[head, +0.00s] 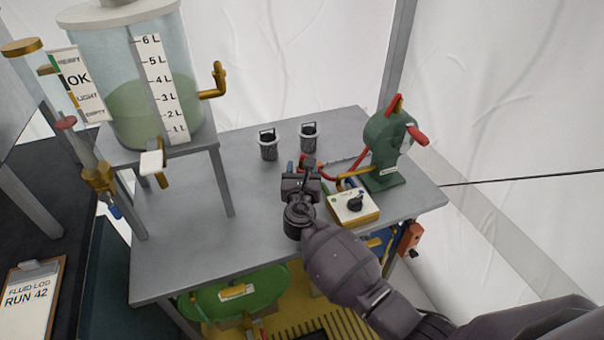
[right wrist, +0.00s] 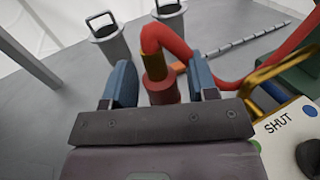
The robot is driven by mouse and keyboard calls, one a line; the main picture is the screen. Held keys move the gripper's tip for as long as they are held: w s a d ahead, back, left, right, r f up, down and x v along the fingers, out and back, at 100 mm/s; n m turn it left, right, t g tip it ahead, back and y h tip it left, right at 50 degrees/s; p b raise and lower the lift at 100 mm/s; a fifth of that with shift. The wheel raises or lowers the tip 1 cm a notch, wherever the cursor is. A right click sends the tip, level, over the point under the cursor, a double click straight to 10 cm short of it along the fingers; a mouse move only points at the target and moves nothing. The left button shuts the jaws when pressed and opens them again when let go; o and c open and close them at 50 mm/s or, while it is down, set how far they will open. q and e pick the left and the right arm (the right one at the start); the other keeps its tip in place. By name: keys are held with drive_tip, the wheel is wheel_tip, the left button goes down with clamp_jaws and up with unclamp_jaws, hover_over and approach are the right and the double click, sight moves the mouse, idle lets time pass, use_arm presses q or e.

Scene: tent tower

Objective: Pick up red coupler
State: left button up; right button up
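The red coupler (right wrist: 162,88) shows in the right wrist view as a short red cylinder with a brass collar, on the end of a red hose (right wrist: 180,48). My right gripper (head: 308,166) is over the grey table in the head view, where it mostly hides the coupler. In the right wrist view its two blue fingers (right wrist: 163,80) stand apart, one on each side of the coupler. Gaps show on both sides, so it is open and not closed on it. My left gripper is not in view.
Two grey cups with handles (head: 268,146) (head: 309,136) stand behind the gripper. A box marked SHUT (right wrist: 288,128) with a black knob sits at its right. A green hand pump (head: 388,140) stands further right. A large tank (head: 150,90) stands at the left. The table's left front (head: 190,255) is clear.

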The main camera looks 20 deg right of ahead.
drive_tip(key=c, duration=0.7)
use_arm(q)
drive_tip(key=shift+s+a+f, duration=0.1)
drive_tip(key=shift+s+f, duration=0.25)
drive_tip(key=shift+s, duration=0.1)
use_arm(e)
drive_tip(key=shift+c, duration=0.2)
drive_tip(key=shift+r, duration=0.1)
